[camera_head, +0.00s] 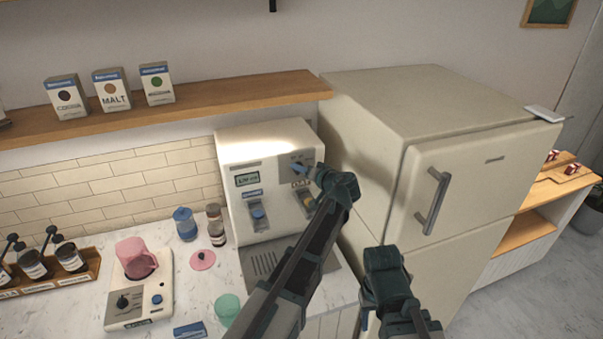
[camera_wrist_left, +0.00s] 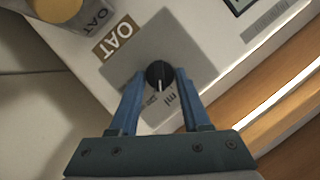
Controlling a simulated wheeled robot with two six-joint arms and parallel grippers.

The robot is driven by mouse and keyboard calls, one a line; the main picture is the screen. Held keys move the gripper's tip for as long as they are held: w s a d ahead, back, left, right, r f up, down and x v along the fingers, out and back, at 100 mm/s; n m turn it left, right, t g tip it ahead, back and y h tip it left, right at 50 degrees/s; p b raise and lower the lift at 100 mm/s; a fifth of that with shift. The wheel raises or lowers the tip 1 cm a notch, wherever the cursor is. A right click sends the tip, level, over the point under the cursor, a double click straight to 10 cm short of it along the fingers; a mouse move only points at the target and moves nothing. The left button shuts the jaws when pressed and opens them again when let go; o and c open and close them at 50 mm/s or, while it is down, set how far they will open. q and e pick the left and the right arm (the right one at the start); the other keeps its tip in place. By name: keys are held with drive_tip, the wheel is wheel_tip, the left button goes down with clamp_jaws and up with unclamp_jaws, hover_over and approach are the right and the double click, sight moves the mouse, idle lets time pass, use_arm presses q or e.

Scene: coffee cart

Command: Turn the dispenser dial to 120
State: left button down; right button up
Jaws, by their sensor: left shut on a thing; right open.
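The cream dispenser (camera_head: 235,157) stands on the counter against the tiled wall, left of the fridge. My left gripper (camera_head: 304,169) is at the upper right of its front panel. In the left wrist view, the black round dial (camera_wrist_left: 160,74) sits on a grey plate (camera_wrist_left: 190,60), between the blue fingers of my left gripper (camera_wrist_left: 158,88), which is shut on it. The dial's white pointer line points to the picture's bottom, near small "ml" print. The scale numbers are too small to read. My right gripper (camera_head: 418,322) is low in the head view, empty and open.
A small display (camera_head: 247,180) and two spouts are on the dispenser's front; an OAT label (camera_wrist_left: 118,38) is beside the dial plate. The fridge (camera_head: 470,160) stands close at right. A scale (camera_head: 140,295) with a pink pitcher (camera_head: 137,257) and a green cup (camera_head: 228,308) are at left.

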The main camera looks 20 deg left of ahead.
use_arm(q)
drive_tip(key=shift+d+f+m+y+b, duration=0.1)
drive_tip(key=shift+f+m+y+b, duration=0.05)
drive_tip(key=shift+m+y+b, duration=0.55)
drive_tip(key=shift+d+f+m+y+b, duration=0.15)
drive_tip(key=shift+m+b, duration=0.3)
drive_tip(key=shift+m, duration=0.45)
use_arm(e)
drive_tip(key=shift+f, duration=1.4)
use_arm(q)
drive_tip(key=shift+a+r, duration=0.1)
drive_tip(key=shift+c, duration=1.8)
unclamp_jaws()
